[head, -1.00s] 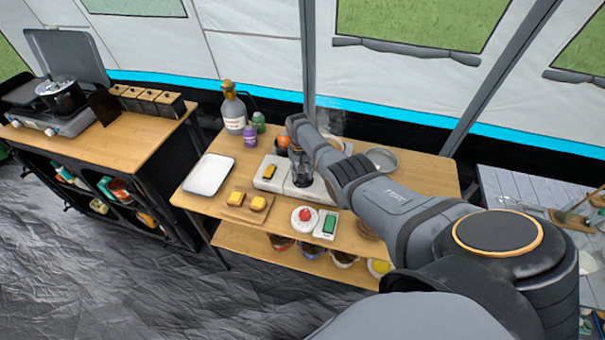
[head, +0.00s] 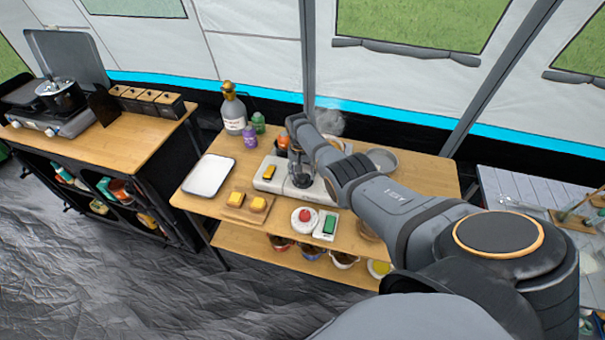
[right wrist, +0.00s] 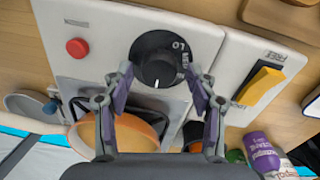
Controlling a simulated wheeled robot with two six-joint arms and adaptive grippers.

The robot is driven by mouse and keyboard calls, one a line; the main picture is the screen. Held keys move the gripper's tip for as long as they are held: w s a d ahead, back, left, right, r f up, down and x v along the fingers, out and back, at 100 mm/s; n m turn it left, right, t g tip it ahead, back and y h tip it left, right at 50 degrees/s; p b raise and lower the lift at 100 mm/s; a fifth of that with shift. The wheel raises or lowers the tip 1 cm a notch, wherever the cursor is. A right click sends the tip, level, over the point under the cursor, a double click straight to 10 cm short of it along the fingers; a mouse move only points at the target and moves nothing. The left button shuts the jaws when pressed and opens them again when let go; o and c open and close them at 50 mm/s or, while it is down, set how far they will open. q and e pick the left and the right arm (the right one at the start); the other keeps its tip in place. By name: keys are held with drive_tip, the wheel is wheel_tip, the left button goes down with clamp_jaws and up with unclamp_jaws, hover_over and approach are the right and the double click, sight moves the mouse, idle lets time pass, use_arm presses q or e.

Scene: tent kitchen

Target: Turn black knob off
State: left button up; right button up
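The black knob (right wrist: 158,62) stands on a white appliance panel (right wrist: 212,95) in the right wrist view. Its dial carries LO and other lettering, and a short white mark shows at its lower edge. My right gripper (right wrist: 160,76) is open, with one fingertip at each side of the knob's lower part. I cannot tell whether either fingertip touches it. In the head view my right gripper (head: 301,178) is over the white appliance (head: 268,184) and hides the knob. My left gripper is not in view.
A red button (right wrist: 77,47) and a yellow switch (right wrist: 260,86) flank the knob. An orange-rimmed pan (right wrist: 130,128) lies near the fingers. On the wooden table, a white tray (head: 209,175), a bottle (head: 233,110) and a board (head: 236,213) with yellow pieces stand to the left.

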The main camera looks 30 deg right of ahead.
sight(301, 176)
drive_tip(key=shift+r, duration=0.1)
wheel_tip(301, 176, up, 12)
drive_tip(key=shift+w+a, duration=0.25)
idle(0.6)
